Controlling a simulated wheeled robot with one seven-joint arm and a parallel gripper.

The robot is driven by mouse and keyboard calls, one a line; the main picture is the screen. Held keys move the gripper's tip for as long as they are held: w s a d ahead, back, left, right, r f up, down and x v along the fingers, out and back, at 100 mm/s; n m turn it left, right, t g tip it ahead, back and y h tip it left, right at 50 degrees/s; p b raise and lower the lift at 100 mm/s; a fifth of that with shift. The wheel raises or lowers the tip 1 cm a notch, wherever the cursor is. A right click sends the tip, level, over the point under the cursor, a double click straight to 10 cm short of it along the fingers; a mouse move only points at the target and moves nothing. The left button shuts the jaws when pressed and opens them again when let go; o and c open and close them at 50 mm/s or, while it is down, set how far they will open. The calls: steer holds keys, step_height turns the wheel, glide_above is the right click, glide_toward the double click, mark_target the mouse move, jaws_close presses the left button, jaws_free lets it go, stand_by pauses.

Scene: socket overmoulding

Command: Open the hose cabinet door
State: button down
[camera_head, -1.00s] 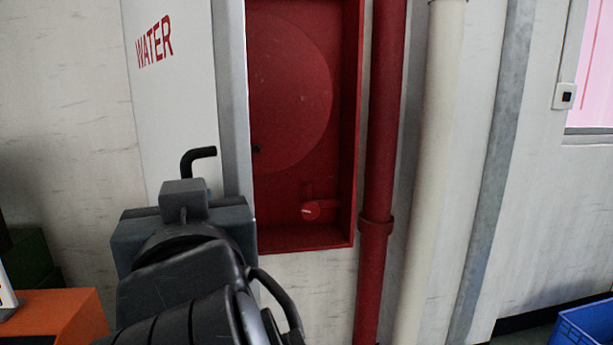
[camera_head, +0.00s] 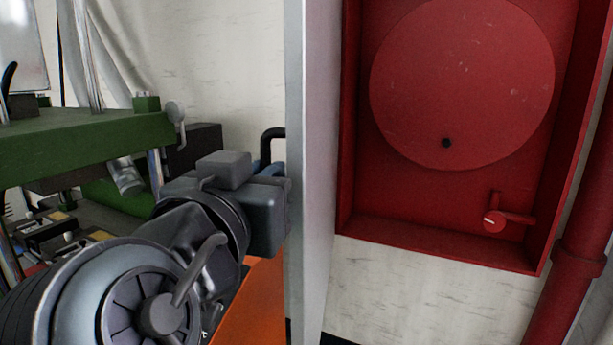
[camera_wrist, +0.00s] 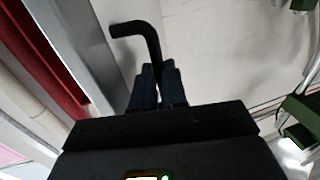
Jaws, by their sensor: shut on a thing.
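The hose cabinet (camera_head: 440,246) is a red recessed box in the wall, with a round red reel disc (camera_head: 460,80) and a small red valve (camera_head: 495,221) inside. Its door (camera_head: 313,180) stands swung wide and shows nearly edge-on, left of the box. The black bent handle (camera_head: 270,136) sticks out from the door's outer face. In the wrist view the handle (camera_wrist: 136,29) runs down between the two fingers of my gripper (camera_wrist: 158,75), which is shut on it.
A green machine table (camera_head: 85,142) with metal posts stands at the left, close behind my arm. An orange surface (camera_head: 250,305) lies below my gripper. A red pipe (camera_head: 580,250) runs down the wall at the right.

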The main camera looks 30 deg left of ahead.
steer(key=shift+w+d, duration=0.2)
steer(key=shift+w, duration=0.05)
steer(key=c, duration=1.2)
jaws_free()
steer(key=shift+a, duration=0.1)
steer(key=shift+o, duration=0.2)
steer(key=shift+s, duration=0.1)
steer(key=b+v, duration=0.1)
steer(key=v, duration=0.6)
steer(key=shift+s, duration=0.35)
steer(key=shift+s+f, duration=0.1)
